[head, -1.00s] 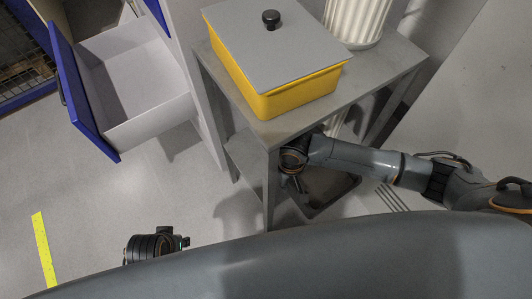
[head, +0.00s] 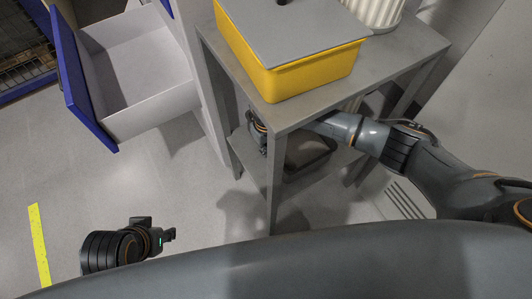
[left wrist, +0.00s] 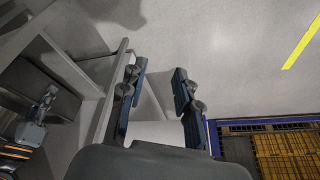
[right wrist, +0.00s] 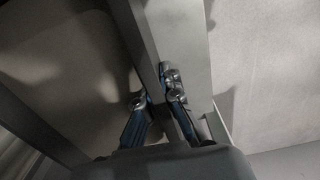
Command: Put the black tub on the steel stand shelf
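The black tub (head: 308,152) is inside the frame of the grey steel stand (head: 385,72), above its lower shelf (head: 302,182). A front leg hides its left part. I cannot tell whether it touches the shelf. My right gripper (right wrist: 155,98) is at the tub's left side, its fingers drawn close together at the tub's wall; its wrist shows beyond the leg in the head view. The tub also shows as a dark shape in the left wrist view (left wrist: 42,88). My left gripper (left wrist: 155,85) is open and empty, low over the floor at the left.
A yellow box (head: 300,75) with a grey lid and a white ribbed pot (head: 376,12) stand on the stand's top. A white drawer with a blue front (head: 80,80) is open at the left. The stand's legs are close around my right arm. Floor at the left is clear.

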